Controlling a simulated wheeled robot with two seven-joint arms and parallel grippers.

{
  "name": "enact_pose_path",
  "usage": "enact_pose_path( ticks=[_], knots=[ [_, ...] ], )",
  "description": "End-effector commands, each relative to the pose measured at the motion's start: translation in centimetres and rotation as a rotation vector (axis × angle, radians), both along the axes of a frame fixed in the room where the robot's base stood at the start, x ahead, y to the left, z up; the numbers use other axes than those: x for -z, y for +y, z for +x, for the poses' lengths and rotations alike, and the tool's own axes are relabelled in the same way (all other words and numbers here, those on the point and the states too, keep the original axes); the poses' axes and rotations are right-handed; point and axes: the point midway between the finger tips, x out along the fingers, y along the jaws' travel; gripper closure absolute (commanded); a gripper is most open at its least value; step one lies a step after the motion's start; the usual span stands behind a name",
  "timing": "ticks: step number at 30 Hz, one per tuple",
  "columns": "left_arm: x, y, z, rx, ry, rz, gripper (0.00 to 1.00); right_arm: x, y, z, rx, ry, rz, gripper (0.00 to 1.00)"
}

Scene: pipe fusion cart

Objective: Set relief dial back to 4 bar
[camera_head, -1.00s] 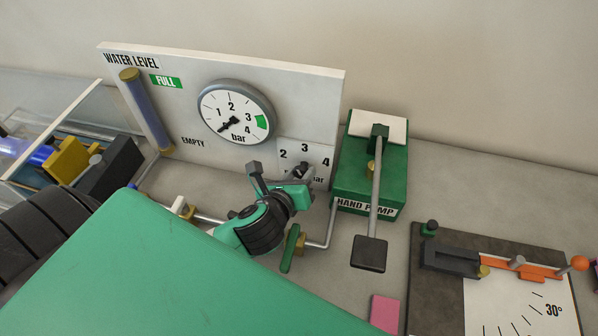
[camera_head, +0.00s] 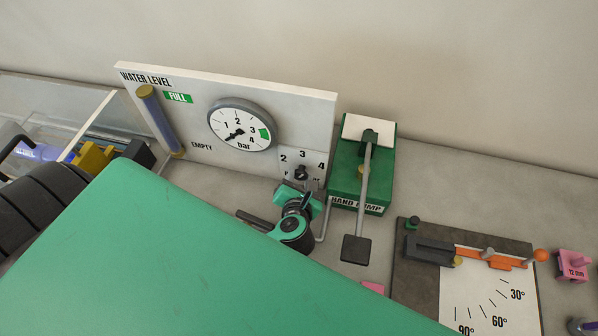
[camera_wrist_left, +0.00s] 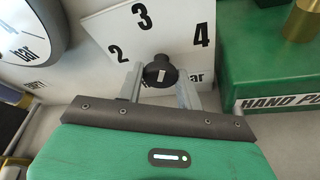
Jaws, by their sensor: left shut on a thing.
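The relief dial is a small black knob (camera_wrist_left: 158,70) on a white plate marked 2, 3 and 4 (camera_wrist_left: 140,38). In the head view the plate (camera_head: 302,163) is at the lower right of the white panel. My left gripper (camera_wrist_left: 160,84) is shut on the knob, with one grey finger on each side. In the head view the left gripper (camera_head: 300,180) is at the dial and hides part of it. A pale mark shows on the knob, but I cannot tell which number it points to. My right gripper is not in view.
The pressure gauge (camera_head: 242,125) is left of the dial, its needle at the lower left. The water level tube (camera_head: 160,120) stands further left. The green hand pump (camera_head: 345,180) with its lever is close on the right. An angle board (camera_head: 400,285) lies further right.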

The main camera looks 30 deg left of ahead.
Motion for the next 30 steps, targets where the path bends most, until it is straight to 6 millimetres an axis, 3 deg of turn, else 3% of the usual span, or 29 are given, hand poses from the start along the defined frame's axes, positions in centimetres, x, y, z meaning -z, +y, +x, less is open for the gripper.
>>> enact_pose_path(
  ticks=[15,30],
  knots=[
    [0.2,-0.2,0.0,-0.001,0.108,0.409,0.87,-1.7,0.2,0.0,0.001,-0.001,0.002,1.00],
    [0.3,-0.3,0.0,0.001,0.145,0.554,0.87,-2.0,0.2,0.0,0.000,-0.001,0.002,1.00]
  ],
)
